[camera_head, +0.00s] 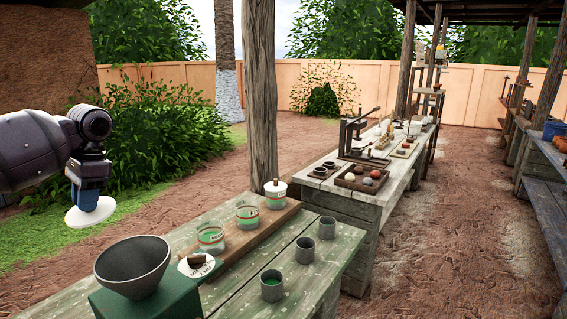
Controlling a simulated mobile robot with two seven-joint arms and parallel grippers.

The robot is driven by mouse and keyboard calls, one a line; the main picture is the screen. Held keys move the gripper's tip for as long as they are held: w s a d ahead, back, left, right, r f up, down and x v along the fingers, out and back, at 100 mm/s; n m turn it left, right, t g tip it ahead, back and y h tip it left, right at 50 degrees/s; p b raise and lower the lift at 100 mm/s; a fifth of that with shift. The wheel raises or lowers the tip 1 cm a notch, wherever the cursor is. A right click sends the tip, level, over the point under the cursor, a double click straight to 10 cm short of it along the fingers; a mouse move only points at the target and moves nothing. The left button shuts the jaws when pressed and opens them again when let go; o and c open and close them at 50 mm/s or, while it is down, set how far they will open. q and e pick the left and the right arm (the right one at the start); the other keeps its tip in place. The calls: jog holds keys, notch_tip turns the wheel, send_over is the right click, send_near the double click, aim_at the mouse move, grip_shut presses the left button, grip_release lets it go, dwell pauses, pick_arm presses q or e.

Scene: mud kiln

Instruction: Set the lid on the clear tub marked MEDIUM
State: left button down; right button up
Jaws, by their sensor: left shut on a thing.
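My left gripper (86,192) is shut on a round white lid (92,212), held level in the air at the left, away from the table. Three clear tubs with red and green markings stand in a row on a wooden board: a near tub (210,238), a middle tub (247,217) and a far tub (276,201). The near and middle tubs look open. The far tub wears a white lid (274,188) with a knob. The lettering on the tubs is too small to read, so I cannot tell which is MEDIUM. My right gripper is out of view.
A grey bowl (132,266) sits on a green box (150,303) at the near left. Beside it lies a white disc (205,267) with a brown knob. Several grey cups (272,287) stand right of the board (243,241). A wooden post (261,90) rises behind the table.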

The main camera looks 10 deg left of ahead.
pick_arm(q)
jog(key=shift+s+d+r, duration=0.1)
jog(key=shift+s+d, duration=0.1)
jog(key=shift+d, duration=0.4)
jog(key=shift+s+d+r, duration=0.1)
jog(key=shift+s+d, duration=0.1)
jog(key=shift+d, duration=0.4)
jog(key=d, duration=0.6)
jog(key=shift+w+d+f, duration=0.15)
jog(key=shift+w+d, duration=0.15)
jog(key=shift+d, duration=0.1)
jog(key=s+d+n, duration=0.1)
jog(key=s+d, duration=0.4)
jog(key=d, duration=0.5)
jog(key=s+d+n, duration=0.1)
jog(key=s+d, duration=0.3)
jog(key=d, duration=0.5)
notch_tip(320, 180, down, 13)
jog(key=w+g+b, duration=0.1)
jog(key=g+b, duration=0.1)
jog(key=b, duration=0.6)
jog(key=shift+w+d+h+b, duration=0.15)
jog(key=shift+d+h+b, duration=0.15)
jog(key=shift+b, duration=0.05)
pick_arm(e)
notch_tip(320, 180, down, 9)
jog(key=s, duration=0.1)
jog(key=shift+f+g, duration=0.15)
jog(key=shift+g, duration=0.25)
